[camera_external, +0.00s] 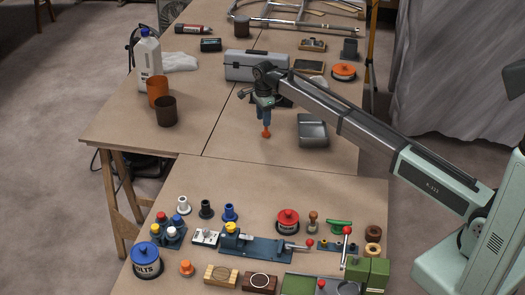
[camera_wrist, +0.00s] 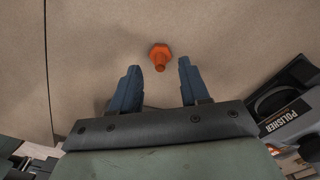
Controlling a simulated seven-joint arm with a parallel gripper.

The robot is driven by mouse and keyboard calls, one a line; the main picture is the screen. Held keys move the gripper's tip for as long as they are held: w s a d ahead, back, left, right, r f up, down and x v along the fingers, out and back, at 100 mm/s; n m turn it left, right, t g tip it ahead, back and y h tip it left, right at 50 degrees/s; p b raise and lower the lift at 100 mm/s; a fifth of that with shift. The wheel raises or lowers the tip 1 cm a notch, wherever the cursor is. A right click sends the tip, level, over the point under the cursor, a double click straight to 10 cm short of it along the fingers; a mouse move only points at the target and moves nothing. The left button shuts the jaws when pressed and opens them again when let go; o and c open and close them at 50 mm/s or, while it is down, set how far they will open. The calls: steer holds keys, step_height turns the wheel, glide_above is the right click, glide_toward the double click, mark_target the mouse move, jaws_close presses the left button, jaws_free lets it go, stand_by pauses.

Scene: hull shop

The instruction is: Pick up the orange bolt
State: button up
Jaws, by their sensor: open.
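The orange bolt (camera_wrist: 160,56) stands out on the tan tabletop in the wrist view, just beyond the fingertips and between their lines. It also shows in the external view (camera_external: 266,132), directly below the fingers on the middle table. My gripper (camera_wrist: 159,74) is open, with its two blue fingers apart and nothing between them. In the external view my gripper (camera_external: 264,116) points down over the bolt, and its fingers overlap into one blue shape. I cannot tell whether a fingertip touches the bolt.
Another orange knob-like piece (camera_external: 187,268) is on the front table. The tabletop left of the bolt is clear.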

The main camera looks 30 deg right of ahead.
mark_target(266, 131)
steer(key=shift+s+d+f, duration=0.1)
steer(key=shift+d+f, duration=0.05)
steer(key=shift+f, duration=0.65)
steer(key=shift+d+f, duration=0.2)
steer(key=shift+f, duration=0.65)
steer(key=shift+s+d+f, duration=0.1)
steer(key=shift+d+f, duration=0.05)
steer(key=shift+f, duration=0.65)
steer(key=shift+c, duration=0.4)
jaws_close()
